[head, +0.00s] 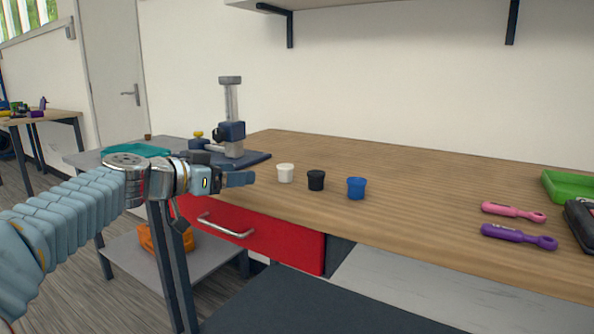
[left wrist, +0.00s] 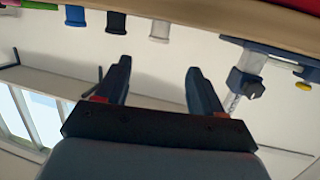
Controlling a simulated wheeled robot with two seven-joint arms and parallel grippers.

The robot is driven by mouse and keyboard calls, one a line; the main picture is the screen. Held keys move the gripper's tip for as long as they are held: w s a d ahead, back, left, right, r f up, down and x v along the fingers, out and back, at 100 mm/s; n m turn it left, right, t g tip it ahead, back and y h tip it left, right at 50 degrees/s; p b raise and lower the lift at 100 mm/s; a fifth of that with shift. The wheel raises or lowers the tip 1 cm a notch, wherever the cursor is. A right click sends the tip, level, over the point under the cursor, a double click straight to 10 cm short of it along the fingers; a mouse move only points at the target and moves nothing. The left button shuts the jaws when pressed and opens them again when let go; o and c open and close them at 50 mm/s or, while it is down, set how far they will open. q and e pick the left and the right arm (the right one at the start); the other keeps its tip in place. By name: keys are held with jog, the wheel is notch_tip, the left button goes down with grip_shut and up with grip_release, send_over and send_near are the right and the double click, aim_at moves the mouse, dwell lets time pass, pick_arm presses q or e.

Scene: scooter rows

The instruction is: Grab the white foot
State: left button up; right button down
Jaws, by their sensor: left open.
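The white foot (head: 286,173) is a small cup-like piece standing upright on the wooden workbench, at the left end of a row of three. A black foot (head: 316,180) and a blue foot (head: 356,188) stand to its right. My left gripper (head: 241,179) is just left of the white foot, in front of the bench edge, open and empty. In the left wrist view, which is upside down, the white foot (left wrist: 160,30) shows at the top, beyond the gap between the open fingers (left wrist: 159,67), not touching them. My right gripper is out of view.
A blue-and-grey press-like stand (head: 232,130) is behind my left gripper. Pink (head: 513,211) and purple (head: 518,236) tools and a green tray (head: 568,187) lie at the right. A red drawer (head: 265,236) is below the bench edge. The bench behind the feet is clear.

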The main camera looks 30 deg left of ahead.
pick_arm(q)
jog(key=p, duration=0.2)
send_near(280, 172)
jog(key=x, duration=0.4)
jog(key=shift+w+r, duration=0.2)
jog(key=shift+w, duration=0.05)
jog(key=p+x, duration=0.1)
jog(key=x, duration=0.3)
jog(key=shift+w+d+f, duration=0.15)
jog(key=shift+w+f, duration=0.05)
jog(key=shift+w, duration=0.05)
jog(key=shift+w+f, duration=0.15)
jog(key=shift+w, duration=0.05)
jog(key=c, duration=1.1)
